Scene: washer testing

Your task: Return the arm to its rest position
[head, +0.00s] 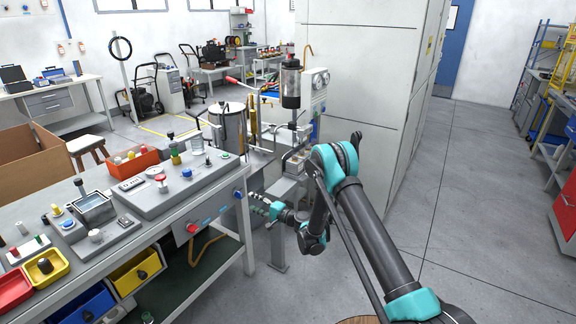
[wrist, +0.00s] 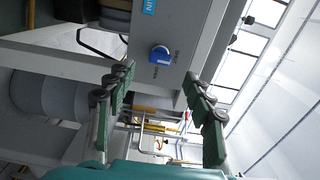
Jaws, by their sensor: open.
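My arm (head: 372,240) reaches from the bottom right of the head view, up to a raised elbow joint and then down to the left. My gripper (head: 254,202) is at its end, beside the right end of the workbench and below bench-top height. In the wrist view my gripper (wrist: 158,78) shows two green-padded fingers spread wide apart, with nothing between them. A grey panel with a blue knob (wrist: 160,54) lies beyond the fingertips. I cannot tell whether the fingers touch anything.
The workbench (head: 215,218) with control boxes and bins stands left of my arm. A test stand with a gauge (head: 320,82) is behind the gripper. A tall grey cabinet (head: 360,80) stands behind the elbow. The floor (head: 470,200) to the right is clear.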

